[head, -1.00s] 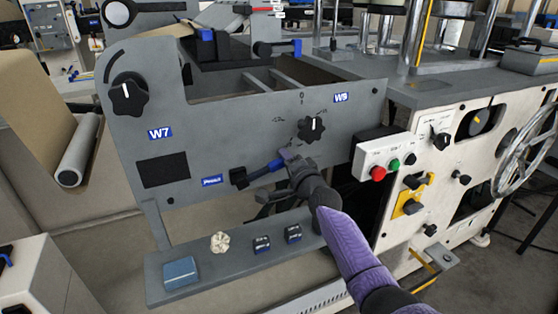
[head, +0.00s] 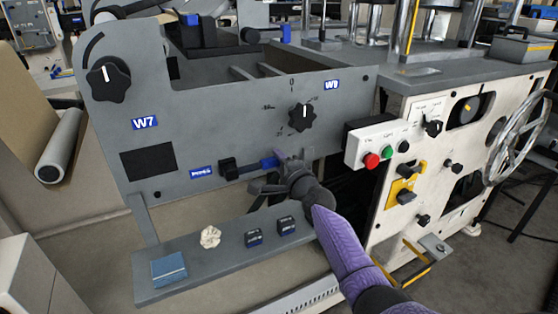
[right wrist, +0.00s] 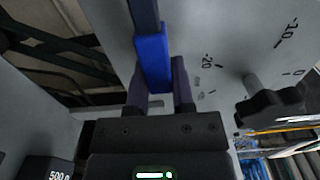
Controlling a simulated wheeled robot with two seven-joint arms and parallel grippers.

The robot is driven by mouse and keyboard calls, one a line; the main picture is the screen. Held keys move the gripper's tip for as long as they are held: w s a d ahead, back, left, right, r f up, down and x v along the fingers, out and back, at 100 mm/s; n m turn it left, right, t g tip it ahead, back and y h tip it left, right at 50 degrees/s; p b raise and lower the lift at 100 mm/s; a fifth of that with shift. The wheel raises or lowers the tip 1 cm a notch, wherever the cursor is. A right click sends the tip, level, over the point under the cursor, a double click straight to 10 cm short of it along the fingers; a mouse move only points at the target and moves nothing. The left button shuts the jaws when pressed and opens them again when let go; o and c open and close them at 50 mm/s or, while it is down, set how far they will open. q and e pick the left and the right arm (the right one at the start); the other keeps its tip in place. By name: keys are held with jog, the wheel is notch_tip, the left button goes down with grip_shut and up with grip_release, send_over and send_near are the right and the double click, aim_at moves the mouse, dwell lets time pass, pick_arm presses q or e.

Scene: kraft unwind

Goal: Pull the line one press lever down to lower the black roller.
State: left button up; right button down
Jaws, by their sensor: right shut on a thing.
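The line one press lever sticks out to the right from a black pivot block (head: 228,169) on the grey panel, beside a small blue label (head: 203,172). Its blue handle (head: 268,162) lies roughly in line with the panel's top edge. My right gripper (head: 283,160) is shut on the handle's outer end, its arm coming from the lower right. In the right wrist view the blue handle (right wrist: 151,62) sits between the two fingers (right wrist: 160,88). I cannot tell for sure which part is the black roller. My left gripper is not in view.
Black knobs (head: 303,117) (head: 106,80) stand out from the panel. A button box (head: 383,146) with red and green buttons is to the right. A grey shelf (head: 205,265) below the lever holds a blue box (head: 169,269), a crumpled pale lump (head: 210,237) and two small dark blocks.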

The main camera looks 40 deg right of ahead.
jog(key=c, duration=0.5)
grip_release()
jog(key=shift+f, duration=0.2)
jog(key=shift+s+r, duration=0.15)
jog(key=p+v, duration=0.4)
jog(key=v, duration=0.5)
jog(key=shift+s+p, duration=0.35)
jog(key=shift+a+f, duration=0.1)
jog(key=shift+f, duration=0.1)
